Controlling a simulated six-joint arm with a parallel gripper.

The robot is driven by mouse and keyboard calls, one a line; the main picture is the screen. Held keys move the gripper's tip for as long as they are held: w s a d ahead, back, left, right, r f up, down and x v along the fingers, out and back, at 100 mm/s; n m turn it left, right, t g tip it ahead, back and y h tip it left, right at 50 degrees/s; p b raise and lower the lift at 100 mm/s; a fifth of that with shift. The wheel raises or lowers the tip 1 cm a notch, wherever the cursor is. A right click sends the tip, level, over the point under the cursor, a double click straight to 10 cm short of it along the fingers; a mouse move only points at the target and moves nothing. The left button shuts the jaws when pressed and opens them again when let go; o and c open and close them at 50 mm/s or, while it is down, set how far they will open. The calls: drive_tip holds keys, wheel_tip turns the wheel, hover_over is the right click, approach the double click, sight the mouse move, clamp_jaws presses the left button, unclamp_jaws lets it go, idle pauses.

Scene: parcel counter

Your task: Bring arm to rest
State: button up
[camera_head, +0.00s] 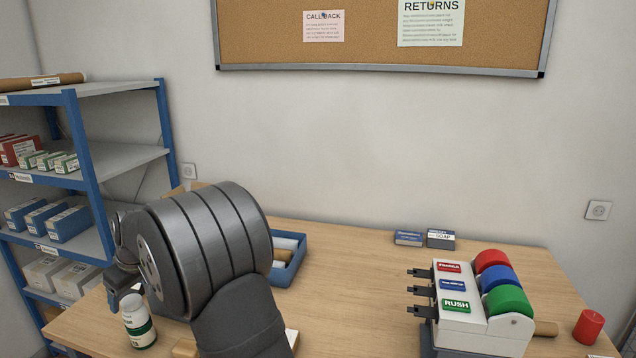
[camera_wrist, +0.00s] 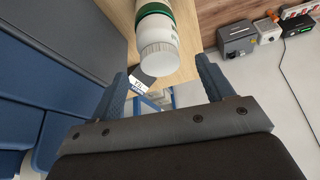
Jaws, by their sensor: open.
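My gripper (camera_wrist: 163,72) is open, with its two dark fingers apart and nothing held between them. In the head view my arm hides much of the gripper (camera_head: 122,290) at the left. A white bottle with a green label (camera_head: 139,322) stands on the wooden table (camera_head: 370,280) near its left front edge, just below the gripper. In the wrist view the bottle's white cap (camera_wrist: 159,57) shows beyond the gap between the fingertips, and neither finger appears to touch it.
A blue-grey shelf with boxes (camera_head: 88,185) stands close on the left. A blue tray (camera_head: 290,258) is partly behind my arm. A tape dispenser (camera_head: 478,300) and a red candle (camera_head: 588,327) are at the right. Two small boxes (camera_head: 425,239) lie at the back. The table's middle is clear.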

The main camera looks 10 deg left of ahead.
sight(128, 299)
drive_tip(key=x, duration=0.7)
drive_tip(key=shift+s+d+f, duration=0.1)
drive_tip(key=shift+f, duration=0.05)
wheel_tip(128, 299, up, 4)
drive_tip(key=shift+f, duration=0.25)
drive_tip(key=shift+r, duration=0.75)
